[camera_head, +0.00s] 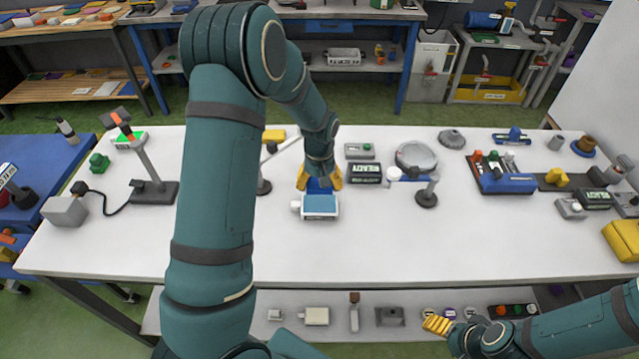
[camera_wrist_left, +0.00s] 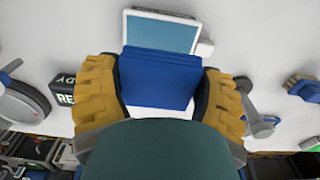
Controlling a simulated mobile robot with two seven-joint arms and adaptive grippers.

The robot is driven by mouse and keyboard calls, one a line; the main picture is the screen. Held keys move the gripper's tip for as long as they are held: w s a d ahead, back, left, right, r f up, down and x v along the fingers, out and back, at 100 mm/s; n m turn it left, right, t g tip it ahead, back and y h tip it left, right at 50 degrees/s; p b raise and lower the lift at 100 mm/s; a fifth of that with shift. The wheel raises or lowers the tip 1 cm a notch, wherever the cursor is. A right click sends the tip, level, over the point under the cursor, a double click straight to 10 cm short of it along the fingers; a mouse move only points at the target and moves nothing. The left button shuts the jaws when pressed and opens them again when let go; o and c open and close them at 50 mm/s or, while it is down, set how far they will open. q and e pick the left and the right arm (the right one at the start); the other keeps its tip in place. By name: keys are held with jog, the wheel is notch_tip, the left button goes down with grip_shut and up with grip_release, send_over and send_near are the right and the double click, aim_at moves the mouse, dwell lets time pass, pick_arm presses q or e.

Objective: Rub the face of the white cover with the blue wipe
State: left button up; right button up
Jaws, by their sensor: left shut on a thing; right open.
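The white cover (camera_head: 320,217) lies on the table in front of my left gripper, a small white-framed piece with a pale blue face and a knob at its side. The cover (camera_wrist_left: 190,17) also shows in the left wrist view, just beyond the wipe. My left gripper (camera_head: 319,183) is shut on the blue wipe (camera_wrist_left: 157,80), a dark blue block between its yellow fingers. The wipe overlaps the cover's near edge in the wrist view; whether they touch I cannot tell. My right gripper (camera_head: 437,324) is open and empty, low in front of the table.
A READY display (camera_head: 366,173), a round grey dish (camera_head: 416,158) and a small dark-based post (camera_head: 426,195) stand right of the cover. A lamp-like stand (camera_head: 153,190) is at the left. The white table's front strip (camera_head: 400,250) is clear.

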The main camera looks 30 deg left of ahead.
aim_at(320, 205)
jog(key=shift+r, duration=0.15)
pick_arm(q)
jog(key=shift+f+b, duration=2.25)
jog(key=shift+f, duration=0.8)
pick_arm(e)
jog(key=shift+f, duration=2.45)
pick_arm(q)
jog(key=shift+f+b, duration=0.4)
jog(key=shift+f, duration=0.1)
pick_arm(e)
jog(key=shift+f, duration=0.35)
pick_arm(q)
jog(key=shift+r+p, duration=2.45)
jog(key=shift+r, duration=1.1)
pick_arm(e)
jog(key=shift+r, duration=2.4)
